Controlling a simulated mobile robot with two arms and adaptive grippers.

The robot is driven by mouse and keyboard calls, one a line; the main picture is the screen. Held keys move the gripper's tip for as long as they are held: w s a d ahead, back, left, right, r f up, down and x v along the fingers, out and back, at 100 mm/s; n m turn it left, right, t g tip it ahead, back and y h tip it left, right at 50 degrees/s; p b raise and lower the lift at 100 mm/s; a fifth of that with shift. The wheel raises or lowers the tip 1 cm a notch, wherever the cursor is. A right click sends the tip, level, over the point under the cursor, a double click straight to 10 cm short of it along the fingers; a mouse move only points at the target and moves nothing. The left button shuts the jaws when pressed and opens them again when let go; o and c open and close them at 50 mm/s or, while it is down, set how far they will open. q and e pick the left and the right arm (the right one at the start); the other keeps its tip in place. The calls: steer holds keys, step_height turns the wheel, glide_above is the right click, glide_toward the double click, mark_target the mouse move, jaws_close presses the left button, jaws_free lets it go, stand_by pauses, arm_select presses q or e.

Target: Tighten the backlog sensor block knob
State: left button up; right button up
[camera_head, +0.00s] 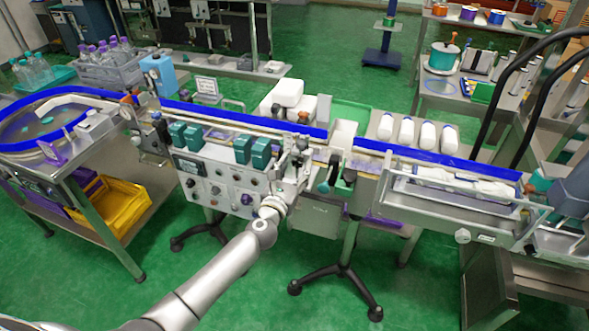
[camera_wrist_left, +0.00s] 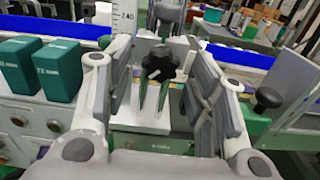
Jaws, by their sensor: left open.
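In the left wrist view, a black star-shaped knob (camera_wrist_left: 159,63) shows between the fingers of my left gripper (camera_wrist_left: 162,72), farther out, with a scaled upright plate (camera_wrist_left: 124,25) beside it. The fingers stand apart on either side, and I see no contact with the knob. A second, round black knob (camera_wrist_left: 268,98) sits right of the right finger by a green block (camera_wrist_left: 254,122). I cannot tell which knob belongs to the backlog sensor block. In the head view, my left gripper (camera_head: 294,168) is at the machine's front, right of its control panel. My right gripper is not in view.
Green boxes (camera_head: 262,153) stand left of the gripper on the panel's top. A blue-railed conveyor (camera_head: 245,120) runs behind. White bottles (camera_head: 404,131) lie behind the line. Black-footed stands (camera_head: 337,280) carry the machine. Green floor is open in front.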

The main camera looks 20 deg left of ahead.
arm_select(q)
steer(key=shift+c, duration=0.3)
steer(key=c, duration=1)
steer(key=shift+o, duration=0.2)
